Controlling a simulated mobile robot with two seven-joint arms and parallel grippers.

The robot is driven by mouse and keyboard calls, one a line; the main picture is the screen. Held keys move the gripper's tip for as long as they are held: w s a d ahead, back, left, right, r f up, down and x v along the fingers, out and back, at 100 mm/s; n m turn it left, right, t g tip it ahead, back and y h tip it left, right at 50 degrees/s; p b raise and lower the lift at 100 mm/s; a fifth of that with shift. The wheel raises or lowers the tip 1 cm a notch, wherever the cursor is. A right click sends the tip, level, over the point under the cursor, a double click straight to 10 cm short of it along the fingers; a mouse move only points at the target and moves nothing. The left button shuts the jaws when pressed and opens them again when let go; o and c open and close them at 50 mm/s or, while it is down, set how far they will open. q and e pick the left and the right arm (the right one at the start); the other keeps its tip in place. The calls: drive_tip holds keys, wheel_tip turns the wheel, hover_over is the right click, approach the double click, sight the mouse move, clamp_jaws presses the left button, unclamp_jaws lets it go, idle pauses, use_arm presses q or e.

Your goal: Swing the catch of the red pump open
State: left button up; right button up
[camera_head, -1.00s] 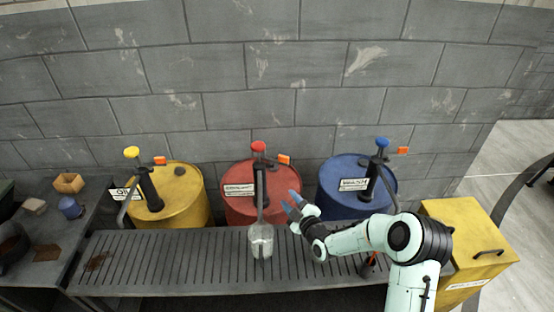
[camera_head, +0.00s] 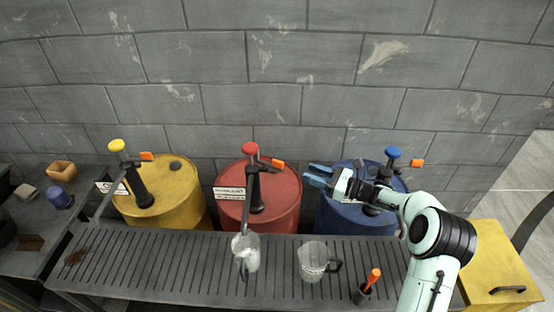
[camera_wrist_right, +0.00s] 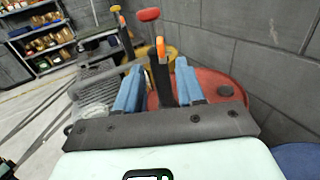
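The red pump (camera_head: 254,185) stands on the red drum (camera_head: 285,215), with a red knob (camera_head: 250,148) on top. Its orange-tipped catch (camera_head: 278,163) sticks out to the right, below the knob. My right gripper (camera_head: 312,175) is open and empty, right of the catch and apart from it, with its fingers pointing left. In the right wrist view, the orange catch tip (camera_wrist_right: 161,50) shows ahead, in line with the gap between the two blue fingers (camera_wrist_right: 158,86). My left gripper is not in view.
A yellow drum (camera_head: 185,195) and a blue drum (camera_head: 335,220) flank the red one, each with a pump. My right arm passes over the blue drum. A clear jug (camera_head: 245,256) is below the red pump's spout; another (camera_head: 313,262) stands on the slatted bench (camera_head: 180,265).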

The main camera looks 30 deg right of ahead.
sight(278, 161)
drive_tip(key=p+x, duration=0.1)
drive_tip(key=x, duration=0.2)
drive_tip(key=p+x, duration=0.1)
drive_tip(key=x, duration=0.3)
drive_tip(key=p+x, duration=0.2)
drive_tip(key=x, duration=0.2)
drive_tip(key=shift+w+r, duration=0.25)
drive_tip(key=shift+r, duration=0.1)
drive_tip(key=shift+w+a+f, duration=0.2)
drive_tip(key=shift+w+a, duration=0.25)
drive_tip(key=shift+w, duration=0.1)
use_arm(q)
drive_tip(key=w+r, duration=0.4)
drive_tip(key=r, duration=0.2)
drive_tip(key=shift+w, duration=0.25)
use_arm(e)
drive_tip(key=shift+s, duration=0.1)
drive_tip(key=shift+c, duration=0.6)
clamp_jaws()
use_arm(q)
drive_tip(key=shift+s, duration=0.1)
